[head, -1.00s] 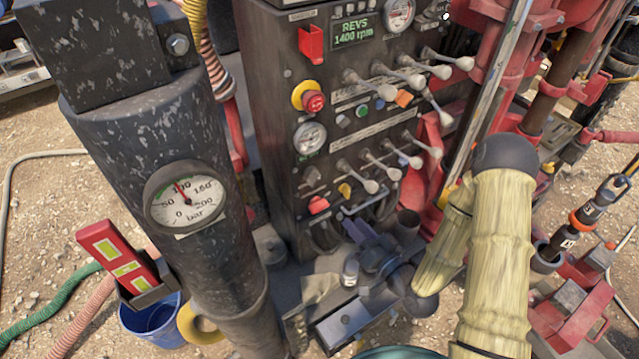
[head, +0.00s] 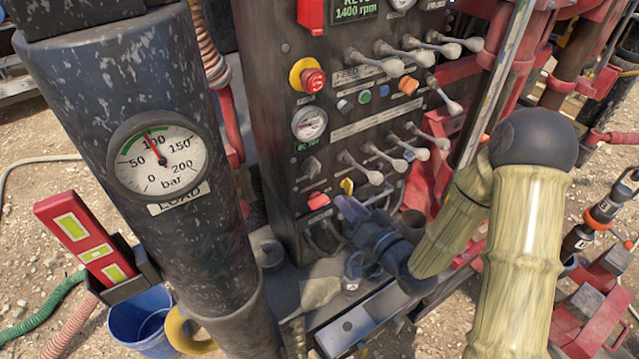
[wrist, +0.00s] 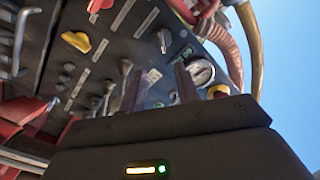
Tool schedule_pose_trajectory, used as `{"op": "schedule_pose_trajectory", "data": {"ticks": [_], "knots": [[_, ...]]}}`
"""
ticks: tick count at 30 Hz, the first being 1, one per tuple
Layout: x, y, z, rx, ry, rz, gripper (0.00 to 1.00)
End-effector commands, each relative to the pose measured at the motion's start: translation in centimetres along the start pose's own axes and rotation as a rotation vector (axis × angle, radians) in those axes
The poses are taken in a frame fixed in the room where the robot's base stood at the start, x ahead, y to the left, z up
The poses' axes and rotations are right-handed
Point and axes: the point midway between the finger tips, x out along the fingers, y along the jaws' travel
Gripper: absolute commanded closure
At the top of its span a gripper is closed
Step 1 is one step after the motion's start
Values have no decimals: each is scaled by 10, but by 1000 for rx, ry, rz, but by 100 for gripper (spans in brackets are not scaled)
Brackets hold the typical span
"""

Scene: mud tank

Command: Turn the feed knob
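The dark control panel (head: 275,110) carries several knobs, and I cannot read which one is labelled feed. In the head view a yellow knob (head: 346,187), a dark grey knob (head: 311,165) and a red knob (head: 318,201) sit low on the panel, with an orange knob (head: 408,86) higher right. My gripper (head: 352,208) is just below the yellow knob, close to the panel face, apparently empty. In the wrist view my gripper's fingers (wrist: 159,88) stand apart, pointing at the panel. A yellow knob (wrist: 76,41) and a dark knob (wrist: 163,40) lie beyond them.
Two rows of grey-tipped levers (head: 408,58) stick out right of the knobs. A red-and-yellow stop button (head: 312,80) and a small gauge (head: 309,122) are above them. A thick column with a load gauge (head: 158,157) stands left. A blue bucket (head: 140,318) is on the ground.

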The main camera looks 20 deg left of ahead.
Motion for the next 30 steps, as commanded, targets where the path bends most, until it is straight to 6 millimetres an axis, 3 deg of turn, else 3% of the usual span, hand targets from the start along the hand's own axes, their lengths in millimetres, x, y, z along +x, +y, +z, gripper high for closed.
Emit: {"op": "schedule_pose_trajectory", "data": {"ticks": [15,30], "knots": [[5,-2,5,1,3,5,68],[81,-6,-1,4,1,3,68]]}}
